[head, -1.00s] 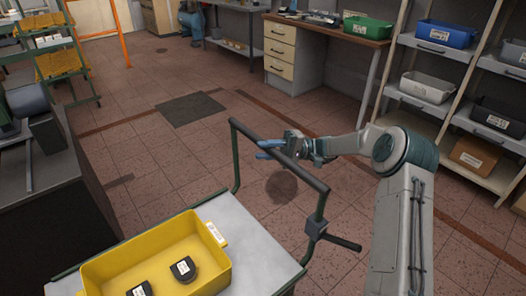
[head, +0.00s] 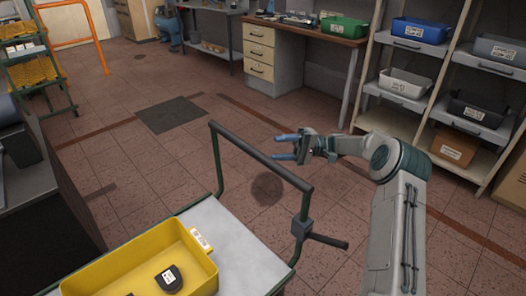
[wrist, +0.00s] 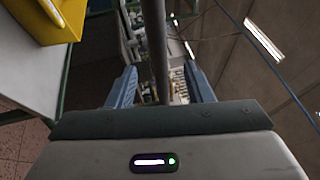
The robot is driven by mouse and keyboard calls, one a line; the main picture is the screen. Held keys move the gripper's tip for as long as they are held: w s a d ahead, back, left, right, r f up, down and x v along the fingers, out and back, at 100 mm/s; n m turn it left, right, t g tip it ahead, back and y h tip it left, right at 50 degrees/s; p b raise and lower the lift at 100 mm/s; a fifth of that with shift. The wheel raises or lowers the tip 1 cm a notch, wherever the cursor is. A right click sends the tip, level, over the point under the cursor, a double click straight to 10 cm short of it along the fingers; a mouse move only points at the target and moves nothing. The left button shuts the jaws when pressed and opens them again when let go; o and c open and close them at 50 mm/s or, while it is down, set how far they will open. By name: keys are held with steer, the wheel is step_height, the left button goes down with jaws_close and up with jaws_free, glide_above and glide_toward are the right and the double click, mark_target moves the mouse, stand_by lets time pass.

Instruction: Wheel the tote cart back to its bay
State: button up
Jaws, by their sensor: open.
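The tote cart has a grey deck (head: 243,243), a green frame and a dark push bar (head: 250,150). A yellow tote (head: 130,259) stands on the deck with dark, labelled pieces inside. My gripper (head: 284,147) is open and empty, just past the push bar in the head view, its blue fingers pointing left. In the wrist view the bar (wrist: 156,45) runs up the picture between the two fingers; I cannot tell how deep it lies. The yellow tote (wrist: 62,22) shows there at upper left. The cart's wheels are hidden. I cannot tell which floor area is its bay.
A dark square (head: 172,113) lies on the tiled floor beyond the cart, with open floor around it. A dark bench (head: 45,200) stands at left. A drawer desk (head: 275,60) is at the back, and shelves with bins (head: 420,30) stand at right. An orange frame (head: 70,40) is far left.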

steer(key=shift+v, duration=2.15)
